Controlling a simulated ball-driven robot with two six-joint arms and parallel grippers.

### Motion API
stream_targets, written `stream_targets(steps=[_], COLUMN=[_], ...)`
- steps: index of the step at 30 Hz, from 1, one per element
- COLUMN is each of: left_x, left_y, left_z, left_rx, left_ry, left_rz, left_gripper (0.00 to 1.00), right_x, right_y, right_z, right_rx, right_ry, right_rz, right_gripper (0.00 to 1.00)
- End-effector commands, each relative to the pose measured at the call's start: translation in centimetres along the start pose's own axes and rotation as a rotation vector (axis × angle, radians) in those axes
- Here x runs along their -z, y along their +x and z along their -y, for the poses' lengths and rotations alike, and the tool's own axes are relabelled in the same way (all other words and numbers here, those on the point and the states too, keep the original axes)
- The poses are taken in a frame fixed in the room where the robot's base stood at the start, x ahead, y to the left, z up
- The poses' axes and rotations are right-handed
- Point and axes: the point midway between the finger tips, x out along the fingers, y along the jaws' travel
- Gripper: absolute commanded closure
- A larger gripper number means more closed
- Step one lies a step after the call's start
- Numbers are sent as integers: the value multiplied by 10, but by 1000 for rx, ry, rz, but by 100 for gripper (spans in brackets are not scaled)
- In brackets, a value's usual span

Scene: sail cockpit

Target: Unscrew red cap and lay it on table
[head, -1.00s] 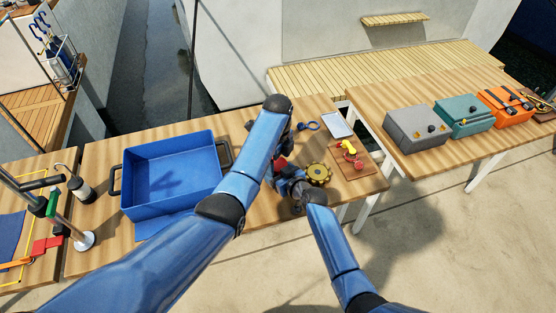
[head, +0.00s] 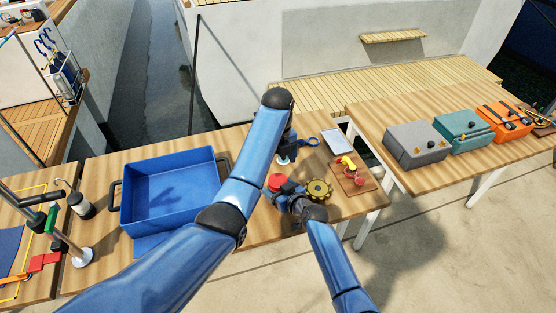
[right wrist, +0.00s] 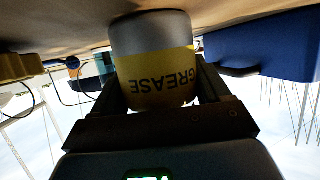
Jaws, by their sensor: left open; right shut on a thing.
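The red cap (head: 276,181) shows in the head view, on top of the grease can at the table's front, just beyond my right gripper. The can (right wrist: 153,65) is grey with a yellow band reading "GREASE", upside down in the right wrist view. My right gripper (head: 281,191) is shut on the can's body, with one finger on each side. My left gripper (head: 287,154) is open above and beyond the cap, apart from it in the picture. My left arm partly hides its fingers. The cap's thread is not visible.
A blue bin (head: 172,188) stands to the left on the wooden table (head: 110,162). A brass gear-like wheel (head: 319,190) lies close right of my right gripper. A board (head: 354,182) with yellow and red parts and a pale tray (head: 332,142) are farther right.

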Motion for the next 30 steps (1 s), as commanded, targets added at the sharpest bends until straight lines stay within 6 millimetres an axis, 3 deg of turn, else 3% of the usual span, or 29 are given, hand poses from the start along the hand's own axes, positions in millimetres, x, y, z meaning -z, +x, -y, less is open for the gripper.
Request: stream_targets(steps=[8, 21, 30], left_x=[2, 2, 2], left_y=[5, 57, 78], left_z=[-2, -2, -2], left_rx=[-8, -8, -7], left_ry=[149, 153, 152], left_rz=[-8, -9, -8], left_gripper=[14, 14, 14], right_x=[-1, -1, -1], right_y=[0, 0, 0], right_z=[0, 0, 0], right_rx=[0, 0, 0], right_ry=[0, 0, 0], right_rz=[2, 2, 1], right_gripper=[100, 100, 100])
